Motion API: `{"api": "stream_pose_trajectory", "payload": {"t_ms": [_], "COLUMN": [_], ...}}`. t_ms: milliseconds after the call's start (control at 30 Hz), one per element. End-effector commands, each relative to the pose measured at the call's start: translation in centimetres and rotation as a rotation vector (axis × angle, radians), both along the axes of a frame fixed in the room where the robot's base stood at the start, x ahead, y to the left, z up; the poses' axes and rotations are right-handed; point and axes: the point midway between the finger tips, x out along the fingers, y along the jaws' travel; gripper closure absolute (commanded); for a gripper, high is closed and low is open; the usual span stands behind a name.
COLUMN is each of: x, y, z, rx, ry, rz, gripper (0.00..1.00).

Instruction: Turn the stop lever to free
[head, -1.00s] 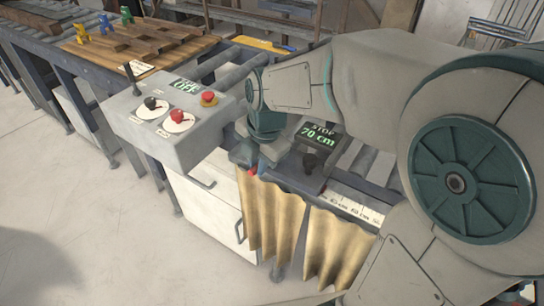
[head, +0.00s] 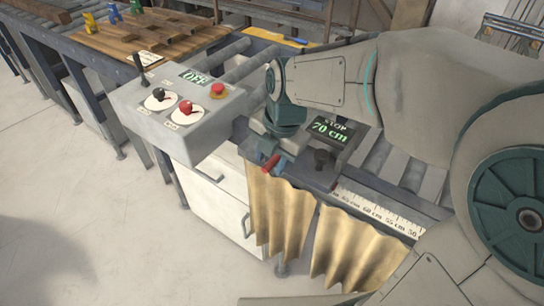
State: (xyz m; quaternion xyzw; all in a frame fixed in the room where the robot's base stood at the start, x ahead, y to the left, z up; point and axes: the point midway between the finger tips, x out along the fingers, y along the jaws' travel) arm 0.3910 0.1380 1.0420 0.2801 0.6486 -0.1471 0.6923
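The stop block carries a lit display (head: 331,129) reading "STOP 70 cm" and a dark knob (head: 321,158) on its front. A short red handle (head: 271,163), which looks like the stop lever, sticks out at the block's left front corner, tilted down. My gripper (head: 262,150) hangs from the teal wrist right at the red handle, pointing down. Its fingers are small, dark and partly hidden, so I cannot tell whether they touch or grip the handle, or how far they are open.
A grey control box (head: 180,110) with an "OFF" display, black and red knobs and a red button stands left of the stop. A ruler strip (head: 380,210) runs right along the front edge. Brown curtains (head: 282,218) hang below. A wooden board (head: 150,40) lies behind left.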

Motion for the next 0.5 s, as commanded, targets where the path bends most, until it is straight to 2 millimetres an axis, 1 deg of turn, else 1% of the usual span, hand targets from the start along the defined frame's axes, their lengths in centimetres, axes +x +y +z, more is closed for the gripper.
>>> {"api": "stream_pose_trajectory", "payload": {"t_ms": [200, 300, 367, 467, 500], "x": [0.0, 0.0, -0.1, -0.2, -0.3], "y": [-0.1, -0.1, -0.2, -0.4, -0.5], "z": [-0.1, 0.2, 0.7, 2.2, 3.0], "rx": [0.0, -0.001, 0.0, 0.001, 0.001], "ry": [0.002, 0.001, 0.0, -0.002, -0.004], "rz": [-0.002, -0.002, -0.002, -0.002, -0.003], "gripper": [0.62, 0.62, 0.62, 0.62, 0.62]}}
